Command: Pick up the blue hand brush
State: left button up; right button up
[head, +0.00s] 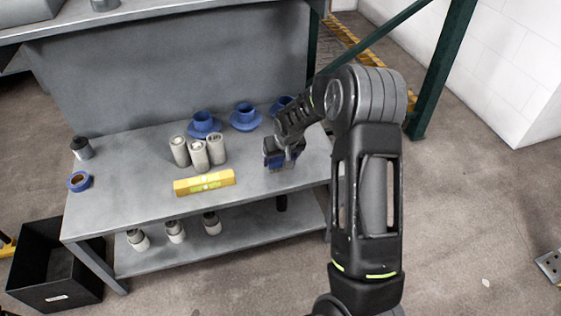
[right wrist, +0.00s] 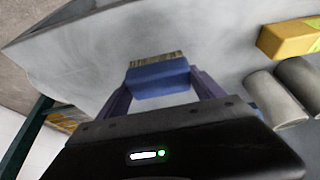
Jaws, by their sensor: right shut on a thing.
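The blue hand brush (right wrist: 158,80) is between the two fingers of my right gripper (right wrist: 165,88) in the right wrist view, with its bristles pointing away from the palm. The fingers are shut on its blue body. In the head view my right gripper (head: 284,152) is at the right part of the grey workbench (head: 130,180), and the brush shows only as a small patch below it. I cannot tell whether the brush touches the bench top. My left gripper is in neither view.
Blue cups on saucers (head: 245,117) stand behind. Blue tape (head: 79,181) lies at the left end. A black bin (head: 55,280) is on the floor. The bench's front right is clear.

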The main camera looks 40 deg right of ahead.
aim_at(282, 159)
jog(key=c, duration=0.9)
notch_tip(282, 159, up, 10)
jog(key=p, duration=0.2)
jog(key=shift+p, duration=0.3)
dwell(0.5)
jog(key=shift+s+a+f, duration=0.1)
jog(key=shift+s+f, duration=0.15)
jog(key=shift+s, duration=0.25)
jog(key=a+r+n, duration=0.1)
jog(key=a+r, duration=0.4)
jog(key=a, duration=0.3)
jog(key=s+a+r+n+y, duration=0.15)
jog(key=a+r, duration=0.25)
jog(key=a, duration=0.4)
jog(key=a+r+n, duration=0.2)
jog(key=a+r, duration=0.3)
jog(key=a, duration=0.3)
jog(key=w+r+p+v, duration=0.1)
jog(key=w+p+v, duration=0.2)
jog(key=p+v, duration=0.9)
jog(key=p, duration=1)
jog(key=shift+d+r+m, duration=0.25)
jog(key=shift+d+m, duration=0.1)
jog(key=shift+d, duration=0.05)
